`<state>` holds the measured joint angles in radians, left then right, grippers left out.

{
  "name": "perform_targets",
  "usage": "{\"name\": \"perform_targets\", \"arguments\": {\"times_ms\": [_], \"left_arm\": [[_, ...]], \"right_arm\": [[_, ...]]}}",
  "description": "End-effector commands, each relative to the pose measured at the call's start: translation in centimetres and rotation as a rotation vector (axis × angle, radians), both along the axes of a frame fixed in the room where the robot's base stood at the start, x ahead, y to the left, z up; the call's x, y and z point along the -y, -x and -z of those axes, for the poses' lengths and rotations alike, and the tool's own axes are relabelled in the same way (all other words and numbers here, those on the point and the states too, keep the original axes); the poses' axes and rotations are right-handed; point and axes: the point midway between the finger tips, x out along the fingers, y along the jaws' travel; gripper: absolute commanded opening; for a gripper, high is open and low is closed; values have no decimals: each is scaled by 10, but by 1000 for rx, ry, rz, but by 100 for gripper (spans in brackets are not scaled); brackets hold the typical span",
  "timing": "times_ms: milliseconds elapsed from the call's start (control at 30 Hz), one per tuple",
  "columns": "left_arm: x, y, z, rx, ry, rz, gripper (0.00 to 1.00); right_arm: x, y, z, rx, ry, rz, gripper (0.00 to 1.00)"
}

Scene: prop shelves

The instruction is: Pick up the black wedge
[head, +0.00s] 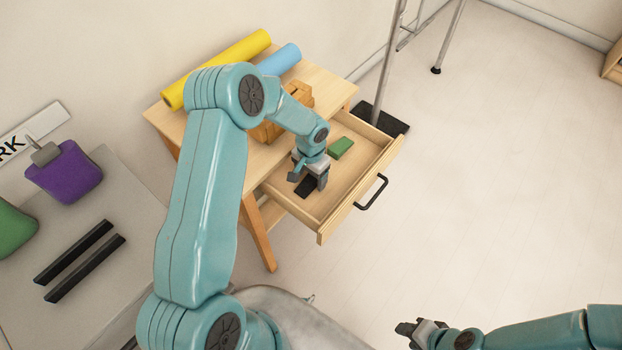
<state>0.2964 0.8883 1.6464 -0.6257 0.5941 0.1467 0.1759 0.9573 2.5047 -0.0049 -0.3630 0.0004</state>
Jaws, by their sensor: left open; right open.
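The black wedge (305,188) lies in the open wooden drawer (324,219), towards its near left end. My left gripper (308,179) is in the drawer's opening, pointing down right at the wedge. It is open, and its fingers hide part of the wedge. I cannot tell whether the fingers touch it. My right gripper (408,329) is open and empty, low at the bottom of the view, far from the drawer.
A green block (341,147) lies in the drawer beyond the wedge. The wooden table (318,82) carries a yellow roll (222,66), a blue roll (279,60) and an orange-brown object (299,92). A metal stand (385,70) rises behind the drawer.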

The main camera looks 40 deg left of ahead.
Motion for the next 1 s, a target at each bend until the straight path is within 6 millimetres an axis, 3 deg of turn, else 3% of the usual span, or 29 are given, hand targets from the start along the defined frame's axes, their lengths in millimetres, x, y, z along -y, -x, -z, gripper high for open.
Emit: {"name": "perform_targets", "arguments": {"times_ms": [267, 300, 467, 500, 800, 1000], "left_arm": [[0, -1, 6, 1, 0, 0, 72], [0, -1, 6, 1, 0, 0, 66], [0, -1, 6, 0, 0, 0, 14], [0, -1, 6, 0, 0, 0, 11], [0, -1, 3, 2, 0, 0, 11], [0, -2, -19, 4, -1, -1, 11]], "right_arm": [[0, 0, 0, 0, 0, 0, 43], [0, 0, 0, 0, 0, 0, 43], [0, 0, 0, 0, 0, 0, 43], [0, 0, 0, 0, 0, 0, 43], [0, 0, 0, 0, 0, 0, 43], [0, 0, 2, 0, 0, 0, 43]]}}
